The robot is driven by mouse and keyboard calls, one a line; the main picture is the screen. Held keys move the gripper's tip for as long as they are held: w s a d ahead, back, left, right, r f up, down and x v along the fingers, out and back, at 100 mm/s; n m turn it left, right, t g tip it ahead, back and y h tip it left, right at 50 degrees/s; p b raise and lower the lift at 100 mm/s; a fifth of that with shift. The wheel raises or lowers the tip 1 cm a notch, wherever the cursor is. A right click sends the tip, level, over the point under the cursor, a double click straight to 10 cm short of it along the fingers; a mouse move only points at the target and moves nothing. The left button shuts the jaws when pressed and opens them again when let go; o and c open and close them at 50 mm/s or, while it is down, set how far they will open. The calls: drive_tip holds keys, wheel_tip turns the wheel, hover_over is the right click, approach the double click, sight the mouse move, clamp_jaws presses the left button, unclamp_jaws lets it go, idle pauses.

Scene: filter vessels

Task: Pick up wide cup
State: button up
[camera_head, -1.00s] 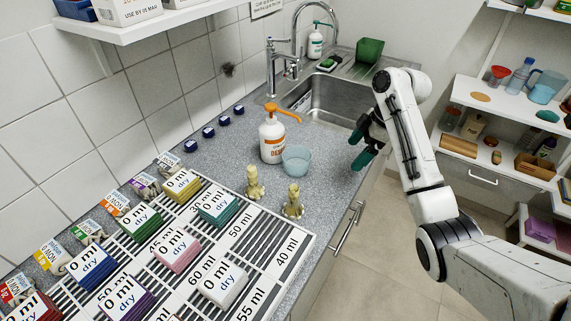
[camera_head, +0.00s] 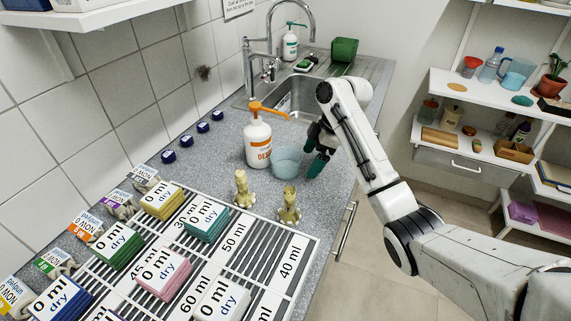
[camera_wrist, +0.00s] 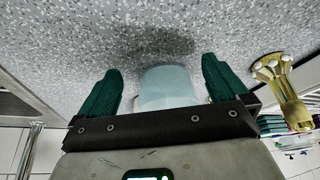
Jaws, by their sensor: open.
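The wide cup (camera_head: 287,161) is a pale blue, translucent vessel standing upright on the grey speckled counter, just right of the orange-pump bottle. In the wrist view the cup (camera_wrist: 168,86) shows between my two green fingers, its lower part hidden behind the dark gripper bar. My gripper (camera_head: 314,160) is at the cup's right side in the head view, fingers pointing down toward the counter. In the wrist view my gripper (camera_wrist: 161,90) is open, with visible space between each finger and the cup. I cannot tell whether a finger touches it.
A white bottle with an orange pump (camera_head: 258,142) stands close left of the cup. Two yellowish fittings (camera_head: 242,190) (camera_head: 289,207) stand in front. The label-covered rack (camera_head: 262,262) fills the foreground. The sink (camera_head: 295,100) lies behind. Counter to the cup's right is narrow.

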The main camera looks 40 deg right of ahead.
sight(286, 159)
drive_tip(key=w+a+p, duration=0.1)
drive_tip(key=w+a, duration=0.3)
drive_tip(key=a, duration=0.1)
drive_tip(key=shift+w, duration=0.35)
drive_tip(key=shift+w+a+f+p, duration=0.15)
drive_tip(key=shift+f+p, duration=0.15)
drive_tip(key=shift+f, duration=0.25)
drive_tip(key=shift+c, duration=0.3)
drive_tip(key=c, duration=0.6)
drive_tip(key=shift+c, duration=0.2)
drive_tip(key=shift+r, duration=0.2)
